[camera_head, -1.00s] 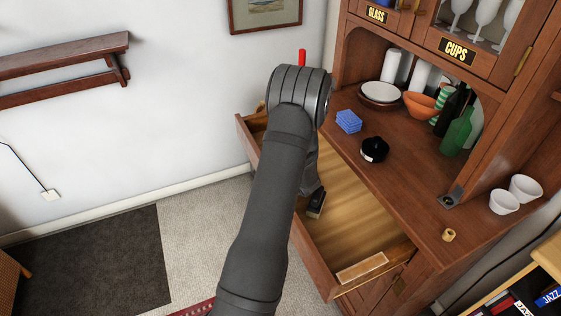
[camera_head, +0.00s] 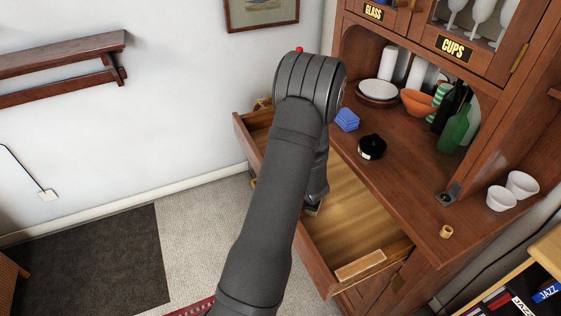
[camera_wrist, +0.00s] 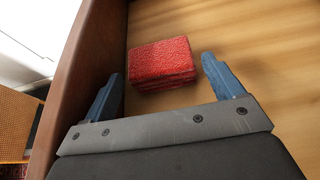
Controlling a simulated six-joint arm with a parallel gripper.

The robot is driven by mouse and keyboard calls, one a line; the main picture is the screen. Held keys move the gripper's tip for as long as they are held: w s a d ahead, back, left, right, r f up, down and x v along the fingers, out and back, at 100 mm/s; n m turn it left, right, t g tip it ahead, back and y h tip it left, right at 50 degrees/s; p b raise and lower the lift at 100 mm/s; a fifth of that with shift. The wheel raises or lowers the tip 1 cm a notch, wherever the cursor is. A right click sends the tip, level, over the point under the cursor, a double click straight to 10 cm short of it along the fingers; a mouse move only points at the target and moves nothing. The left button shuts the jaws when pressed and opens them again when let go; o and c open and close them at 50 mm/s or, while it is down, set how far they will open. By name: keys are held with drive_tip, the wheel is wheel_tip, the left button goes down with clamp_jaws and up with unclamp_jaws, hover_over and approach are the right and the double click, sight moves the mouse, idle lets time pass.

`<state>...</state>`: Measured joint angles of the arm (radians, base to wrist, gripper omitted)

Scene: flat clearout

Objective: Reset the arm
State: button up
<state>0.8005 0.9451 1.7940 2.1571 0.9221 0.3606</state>
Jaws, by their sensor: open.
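My gripper shows in the wrist view (camera_wrist: 165,88) with its two blue fingers spread wide and nothing between them. It is over the open wooden drawer (camera_head: 322,274), near the drawer's side wall. A red textured block or stack (camera_wrist: 162,63) lies on the drawer floor just beyond the fingertips, apart from them. In the head view my arm covers the left part of the drawer, and the gripper is mostly hidden behind it.
A wooden cabinet (camera_head: 425,200) stands at the right. Its counter holds a blue stack (camera_head: 347,119), a black round object (camera_head: 372,147), an orange bowl (camera_head: 417,103), a green bottle (camera_head: 454,131) and white cups (camera_head: 501,198). A light wooden block (camera_head: 360,266) is at the drawer's near end.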

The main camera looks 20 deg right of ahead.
drive_tip(key=shift+s+r, duration=0.25)
drive_tip(key=shift+s, duration=0.4)
drive_tip(key=x, duration=0.7)
drive_tip(key=shift+w+f, duration=0.25)
drive_tip(key=shift+w, duration=0.1)
wheel_tip(320, 180, up, 4)
drive_tip(key=shift+s+r, duration=0.1)
drive_tip(key=shift+s+d+r, duration=0.3)
drive_tip(key=shift+s+r, duration=0.05)
drive_tip(key=shift+s, duration=0.15)
